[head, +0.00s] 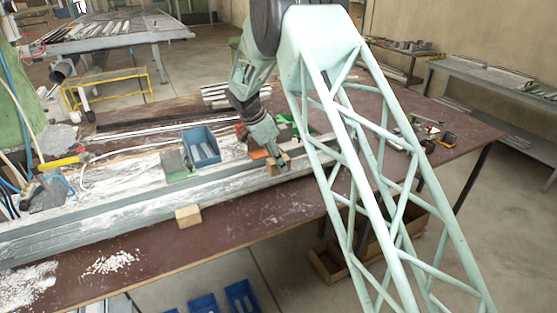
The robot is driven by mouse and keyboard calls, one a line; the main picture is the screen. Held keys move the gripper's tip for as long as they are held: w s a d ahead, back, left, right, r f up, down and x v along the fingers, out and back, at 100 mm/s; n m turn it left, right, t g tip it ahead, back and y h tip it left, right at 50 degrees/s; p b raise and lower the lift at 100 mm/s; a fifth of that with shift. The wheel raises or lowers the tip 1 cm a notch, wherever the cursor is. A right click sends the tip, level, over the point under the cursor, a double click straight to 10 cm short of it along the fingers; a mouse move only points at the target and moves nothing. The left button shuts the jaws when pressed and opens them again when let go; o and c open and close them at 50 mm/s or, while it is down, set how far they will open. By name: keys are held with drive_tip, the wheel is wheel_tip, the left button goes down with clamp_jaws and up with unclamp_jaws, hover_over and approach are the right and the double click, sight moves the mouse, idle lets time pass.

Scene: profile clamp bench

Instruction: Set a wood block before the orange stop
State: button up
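My gripper (276,163) reaches down over the profile bench, right of the blue bin. A small tan wood block (284,158) shows at its fingertips; the fingers appear closed around it, partly hiding it. The orange stop (258,154) is a flat orange piece just left of and behind the fingertips, partly covered by my gripper. Whether the held block touches the bench or the stop cannot be told. A second wood block (188,216) sits apart, at the front side of the long grey profile (110,222), on the brown table.
A blue bin (201,146) stands on the bench beside a grey-green clamp piece (176,168). A yellow-handled tool (62,162) lies at the left. Small tools (430,130) lie on the brown table (240,228) at the right.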

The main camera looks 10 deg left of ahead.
sight(269, 173)
drive_tip(key=shift+f+b, duration=2.55)
drive_tip(key=shift+f, duration=4.55)
drive_tip(key=shift+f+b, duration=0.35)
drive_tip(key=shift+b, duration=0.15)
drive_tip(key=o, duration=1)
drive_tip(key=shift+v, duration=6)
